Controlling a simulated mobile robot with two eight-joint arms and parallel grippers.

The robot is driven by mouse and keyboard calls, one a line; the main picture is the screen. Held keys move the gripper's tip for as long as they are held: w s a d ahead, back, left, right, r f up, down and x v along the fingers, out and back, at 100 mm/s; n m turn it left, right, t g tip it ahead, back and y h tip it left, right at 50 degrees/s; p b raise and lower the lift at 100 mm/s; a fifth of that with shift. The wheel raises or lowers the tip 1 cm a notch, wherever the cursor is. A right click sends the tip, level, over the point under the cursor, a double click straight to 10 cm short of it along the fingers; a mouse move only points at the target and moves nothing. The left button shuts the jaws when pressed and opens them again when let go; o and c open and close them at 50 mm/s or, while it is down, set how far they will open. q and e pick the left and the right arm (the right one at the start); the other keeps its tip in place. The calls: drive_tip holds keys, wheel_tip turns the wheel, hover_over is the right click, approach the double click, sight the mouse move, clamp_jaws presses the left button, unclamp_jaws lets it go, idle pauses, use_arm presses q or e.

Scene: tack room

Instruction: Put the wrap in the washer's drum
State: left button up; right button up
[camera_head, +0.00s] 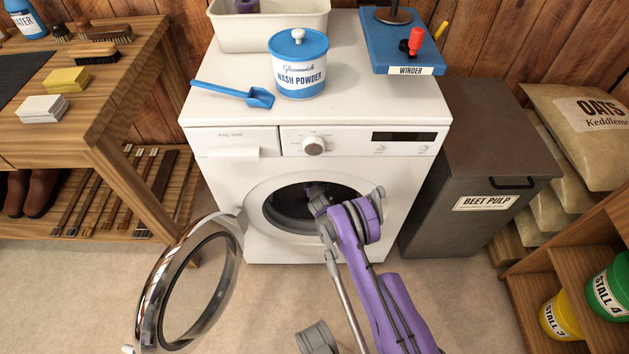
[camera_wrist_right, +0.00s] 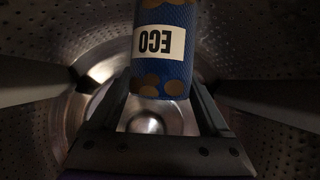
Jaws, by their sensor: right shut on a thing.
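The washer (camera_head: 345,218) stands ahead with its round door (camera_head: 160,300) swung open to the left. My purple right arm reaches through the opening into the drum (camera_head: 290,210); its gripper is mostly hidden there in the head view. In the right wrist view, my right gripper (camera_wrist_right: 163,88) is inside the perforated drum (camera_wrist_right: 285,60). It is shut on the wrap (camera_wrist_right: 165,72), a blue roll with tan dots and a white label with dark lettering. The wrap's upper end is cut off by the picture edge.
On the washer top are a white basin (camera_head: 225,35), a wash powder tub (camera_head: 300,75), a blue scoop (camera_head: 235,94) and a winder (camera_head: 405,50). A beet pulp bin (camera_head: 450,180) stands close right, a wooden bench (camera_head: 125,95) left. Drum paddles (camera_wrist_right: 35,80) jut inward beside the gripper.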

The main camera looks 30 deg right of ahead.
drive_tip(key=shift+w+f, duration=0.1)
drive_tip(key=shift+f, duration=0.65)
drive_tip(key=shift+r, duration=0.1)
drive_tip(key=o, duration=1.3)
drive_tip(key=shift+f, duration=0.2)
drive_tip(key=shift+c, duration=0.2)
drive_tip(key=shift+r, duration=0.25)
drive_tip(key=p+v, duration=0.2)
drive_tip(key=v, duration=1)
